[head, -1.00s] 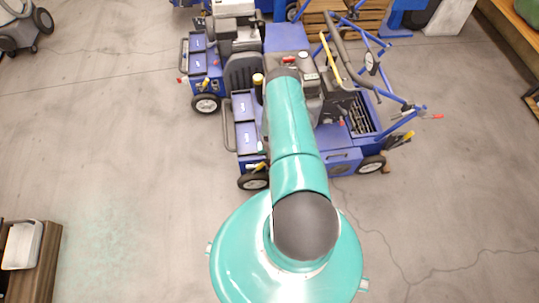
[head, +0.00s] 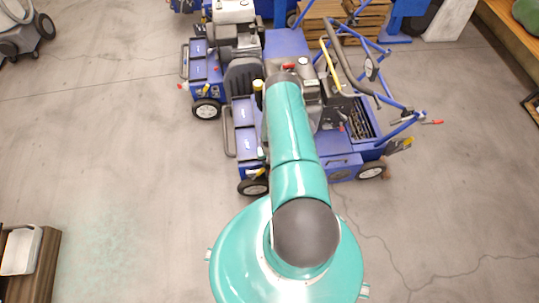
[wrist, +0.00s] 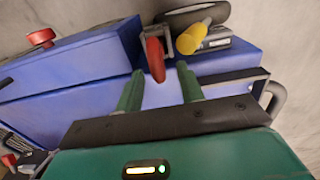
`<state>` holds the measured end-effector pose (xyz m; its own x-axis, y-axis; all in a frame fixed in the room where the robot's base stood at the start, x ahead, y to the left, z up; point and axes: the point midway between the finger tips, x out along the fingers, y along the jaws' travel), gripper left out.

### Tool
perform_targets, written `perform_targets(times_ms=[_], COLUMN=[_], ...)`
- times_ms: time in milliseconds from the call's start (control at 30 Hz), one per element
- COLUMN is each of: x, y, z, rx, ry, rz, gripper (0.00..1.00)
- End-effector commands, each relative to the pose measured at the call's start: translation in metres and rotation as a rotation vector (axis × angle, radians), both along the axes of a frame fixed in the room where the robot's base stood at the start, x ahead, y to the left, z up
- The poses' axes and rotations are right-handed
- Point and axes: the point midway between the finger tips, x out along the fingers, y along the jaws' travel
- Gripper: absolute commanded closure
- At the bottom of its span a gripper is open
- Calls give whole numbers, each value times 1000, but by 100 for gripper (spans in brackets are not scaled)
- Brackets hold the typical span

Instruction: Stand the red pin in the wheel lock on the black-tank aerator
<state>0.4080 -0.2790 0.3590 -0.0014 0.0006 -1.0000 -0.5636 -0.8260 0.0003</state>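In the wrist view, a red pin-like piece (wrist: 153,58) stands in a small grey bracket on the blue aerator body, close to a dark wheel (wrist: 190,14). My gripper (wrist: 160,75) has its two green fingers apart, with the red piece just beyond and between the tips. I cannot tell any contact. In the head view, the nearer blue aerator (head: 340,165) lies under my outstretched teal arm, which hides my gripper and part of the machine. Its dark tank (head: 311,90) shows beside the arm.
A yellow-capped part (wrist: 192,38) sits close right of the red piece. A red knob (wrist: 41,37) is at left. A second blue aerator (head: 200,65) with a white engine top stands close behind. Open concrete floor (head: 130,130) lies to the left.

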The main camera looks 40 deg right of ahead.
Motion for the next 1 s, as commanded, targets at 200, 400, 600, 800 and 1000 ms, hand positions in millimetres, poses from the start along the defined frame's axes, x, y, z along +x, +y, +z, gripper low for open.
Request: perform_targets(times_ms=[200,400,600,800,1000], x=[2,2,1,0,0], y=[-1,-1,-1,0,0], z=[35,74,110,129,131], rx=[-2,-2,-2,-1,0], ry=[-2,-3,-2,-1,0], rz=[1,1,-1,1,1], gripper=[62,62,62,62,62])
